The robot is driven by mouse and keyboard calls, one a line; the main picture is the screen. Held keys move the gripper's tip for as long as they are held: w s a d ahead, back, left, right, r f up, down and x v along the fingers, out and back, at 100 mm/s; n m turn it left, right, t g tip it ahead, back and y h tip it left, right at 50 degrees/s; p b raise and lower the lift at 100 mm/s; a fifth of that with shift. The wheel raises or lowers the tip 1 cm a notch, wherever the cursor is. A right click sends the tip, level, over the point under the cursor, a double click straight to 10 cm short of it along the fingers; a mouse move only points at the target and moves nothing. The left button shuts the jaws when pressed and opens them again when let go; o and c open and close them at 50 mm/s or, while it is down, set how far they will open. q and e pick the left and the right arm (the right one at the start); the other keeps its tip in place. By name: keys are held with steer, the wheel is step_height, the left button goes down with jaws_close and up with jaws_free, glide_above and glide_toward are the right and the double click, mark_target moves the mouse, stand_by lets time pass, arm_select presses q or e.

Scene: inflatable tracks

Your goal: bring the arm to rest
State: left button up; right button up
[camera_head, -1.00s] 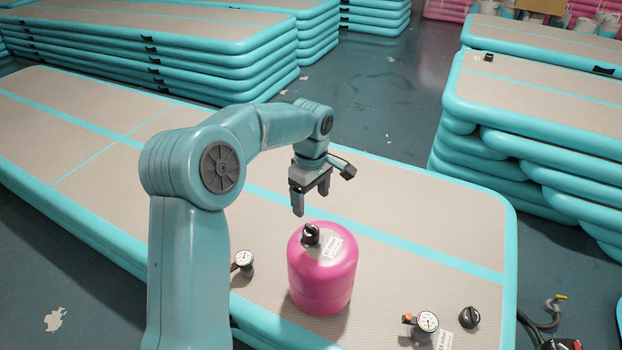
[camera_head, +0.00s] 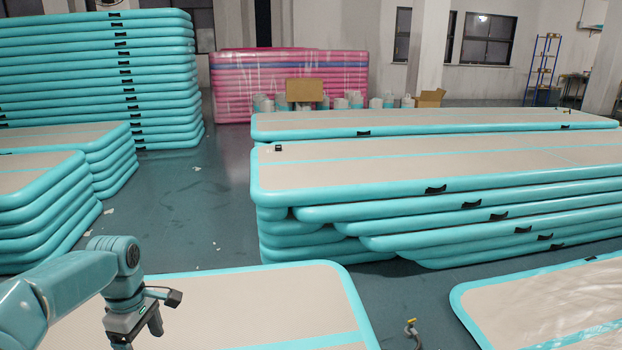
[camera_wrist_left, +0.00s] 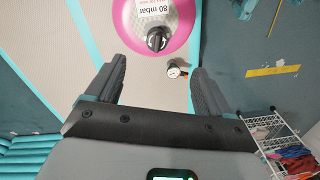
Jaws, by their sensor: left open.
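My left arm comes in at the lower left of the head view, bent at the elbow with the wrist hanging down. Its gripper (camera_head: 138,338) points down over the near mat, partly cut off by the lower edge. In the left wrist view, the two dark fingers of this gripper (camera_wrist_left: 157,78) stand wide apart with nothing between them. The canister is out of the head view. My right gripper is in neither view.
The near mat (camera_head: 240,295) lies below the arm. Stacked mats (camera_head: 400,180) stand beyond it, with floor between. A small gauge (camera_wrist_left: 174,72) sits beside the canister. A wire shelf (camera_wrist_left: 268,128) with coloured items shows at the lower right of the wrist view.

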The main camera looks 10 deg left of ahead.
arm_select(q)
steer(key=s+d+f+m+h+p, duration=0.2)
steer(key=s+d+f+m, duration=0.6)
steer(key=d, duration=0.5)
steer(key=s+d+f+m+t+h+p, duration=0.1)
steer(key=s+d+f+m+p, duration=0.3)
steer(key=s+d+f+m, duration=0.4)
steer(key=s+d+f, duration=0.3)
steer(key=d+f, duration=0.2)
steer(key=d, duration=0.1)
steer(key=shift+s+h, duration=0.3)
steer(key=shift+h, duration=0.1)
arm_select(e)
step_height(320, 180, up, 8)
arm_select(q)
steer(key=shift+f, duration=0.1)
steer(key=shift+a, duration=0.15)
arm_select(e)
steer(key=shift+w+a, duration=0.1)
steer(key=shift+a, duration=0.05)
